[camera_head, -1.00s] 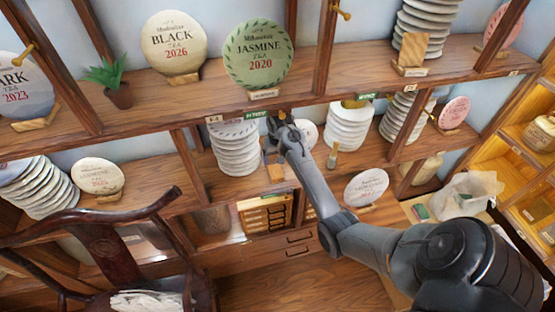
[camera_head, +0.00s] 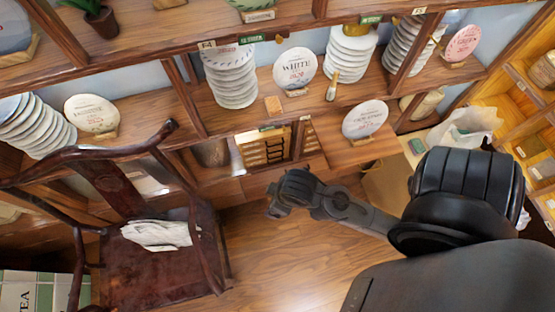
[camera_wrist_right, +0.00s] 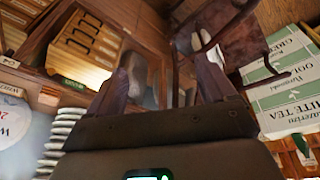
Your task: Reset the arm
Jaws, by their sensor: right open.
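My right arm comes in from the right in the head view. Its dark gripper (camera_head: 277,203) hangs above the wooden floor, in front of the shelf and to the right of the chair. In the right wrist view the two fingers of the right gripper (camera_wrist_right: 165,68) stand apart with nothing held between them. My left gripper does not show in either view.
A dark wooden chair (camera_head: 165,268) with a white cloth (camera_head: 157,234) stands at left. The shelf holds stacked tea cakes (camera_head: 231,77), a "WHITE" cake (camera_head: 295,68) and another upright cake (camera_head: 365,119). Tea boxes (camera_wrist_right: 283,88) show in the wrist view. Floor (camera_head: 265,270) is clear.

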